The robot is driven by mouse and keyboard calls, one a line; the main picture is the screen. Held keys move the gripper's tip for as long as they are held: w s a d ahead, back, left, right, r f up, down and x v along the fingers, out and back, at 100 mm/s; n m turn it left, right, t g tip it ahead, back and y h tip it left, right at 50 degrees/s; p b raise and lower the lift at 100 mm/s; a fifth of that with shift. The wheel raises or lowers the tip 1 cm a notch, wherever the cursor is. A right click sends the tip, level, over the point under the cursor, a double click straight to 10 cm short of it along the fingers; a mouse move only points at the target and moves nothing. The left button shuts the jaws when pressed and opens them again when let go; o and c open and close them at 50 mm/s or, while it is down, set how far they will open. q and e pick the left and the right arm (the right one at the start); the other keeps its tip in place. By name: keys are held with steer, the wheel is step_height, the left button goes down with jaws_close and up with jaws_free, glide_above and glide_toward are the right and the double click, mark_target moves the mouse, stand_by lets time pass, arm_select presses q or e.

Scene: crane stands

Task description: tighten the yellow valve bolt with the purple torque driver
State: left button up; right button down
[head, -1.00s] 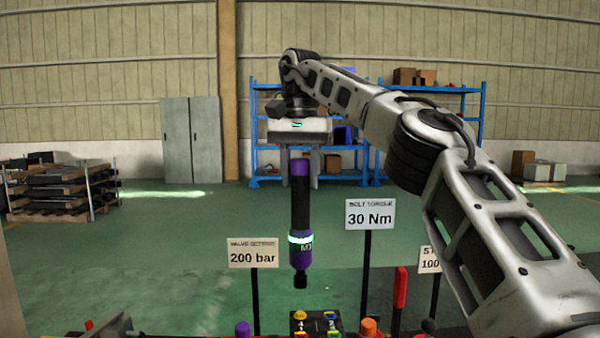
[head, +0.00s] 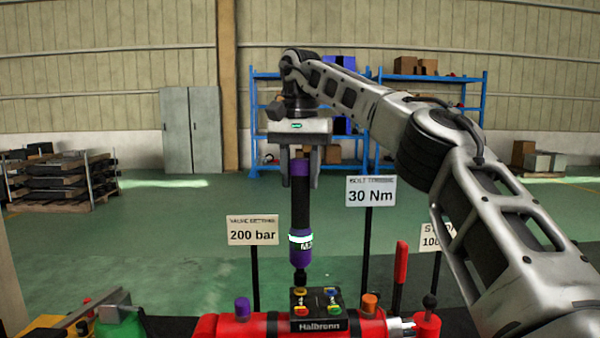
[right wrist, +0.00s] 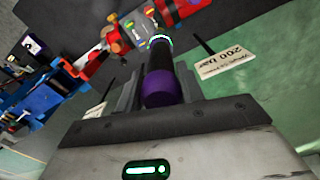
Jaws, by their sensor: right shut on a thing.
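The purple torque driver (head: 301,215), with a black middle and a lit band, hangs upright in my right gripper (head: 301,175), which is shut on its upper end. It also shows in the right wrist view (right wrist: 160,88), running away from the gripper. Its black tip (head: 300,280) is at the back left of the dark valve block marked Halbrenn (head: 319,325). The yellow valve bolt (head: 300,296) there is partly hidden by the tip; I cannot tell whether they touch. My left gripper is not in view.
The block sits on a red valve body (head: 230,325) with other coloured bolts close by. A 200 bar sign (head: 253,230), a 30 Nm sign (head: 371,191) and a red lever (head: 401,263) stand around it. A green can (head: 120,324) is at lower left.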

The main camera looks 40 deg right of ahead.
steer(key=shift+r+n+p, duration=0.15)
steer(key=shift+n+p, duration=0.35)
steer(key=shift+p, duration=0.2)
stand_by(0.7)
steer(key=shift+f+b, duration=0.35)
steer(key=shift+f, duration=0.55)
steer(key=shift+p, duration=0.4)
stand_by(0.6)
stand_by(0.5)
steer(key=shift+p, duration=0.6)
stand_by(0.6)
steer(key=shift+f, duration=0.1)
stand_by(0.9)
steer(key=shift+p, duration=0.5)
stand_by(0.4)
